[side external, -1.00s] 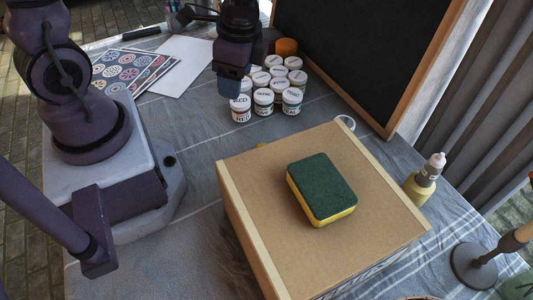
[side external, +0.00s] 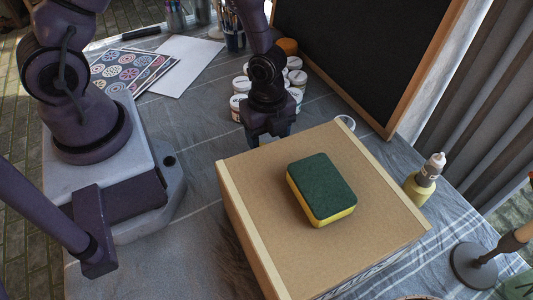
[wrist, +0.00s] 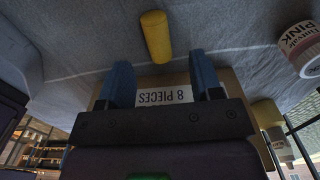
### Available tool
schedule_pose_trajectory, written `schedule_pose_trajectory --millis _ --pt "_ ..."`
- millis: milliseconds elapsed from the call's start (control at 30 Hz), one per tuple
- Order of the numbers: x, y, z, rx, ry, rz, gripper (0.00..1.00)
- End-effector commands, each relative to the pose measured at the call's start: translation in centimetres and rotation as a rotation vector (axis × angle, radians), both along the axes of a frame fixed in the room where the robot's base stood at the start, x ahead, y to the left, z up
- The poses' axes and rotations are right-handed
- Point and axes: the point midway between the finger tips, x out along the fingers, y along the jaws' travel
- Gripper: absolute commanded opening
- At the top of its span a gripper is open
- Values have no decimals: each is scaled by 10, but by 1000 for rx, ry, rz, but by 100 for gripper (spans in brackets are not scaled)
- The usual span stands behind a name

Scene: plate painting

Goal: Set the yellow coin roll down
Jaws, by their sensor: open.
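The yellow coin roll (wrist: 156,37) shows in the wrist view on the grey cloth, just beyond my fingertips and roughly in line with the gap between them. It is apart from both fingers. My gripper (wrist: 162,72) is open, its two blue fingers spread with nothing between them. In the side view my gripper (side external: 267,137) is low at the far left edge of the cardboard box, and the coin roll is hidden there.
The cardboard box (side external: 355,195) carries a green and yellow sponge (side external: 322,188). Paint jars (side external: 296,78) stand behind my gripper; a pink-labelled jar (wrist: 302,45) shows at the wrist view's right. A glue bottle (side external: 422,181) stands right of the box. Cloth left of the box is clear.

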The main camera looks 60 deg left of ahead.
Motion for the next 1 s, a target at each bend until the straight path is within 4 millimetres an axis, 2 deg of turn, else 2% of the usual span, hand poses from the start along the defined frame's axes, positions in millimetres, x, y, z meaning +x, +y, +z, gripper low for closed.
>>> schedule_pose_trajectory --millis 133,400,700,933,967,1000 --pt "-1 0 -12 1 2 -2 59" --pt "-3 0 -49 1 2 -1 59" --pt "-2 1 -54 1 -1 3 59" --pt "-2 1 -53 1 -1 3 6" --pt "-2 1 -53 1 -1 3 0" --pt "-2 1 -53 1 -1 3 0"
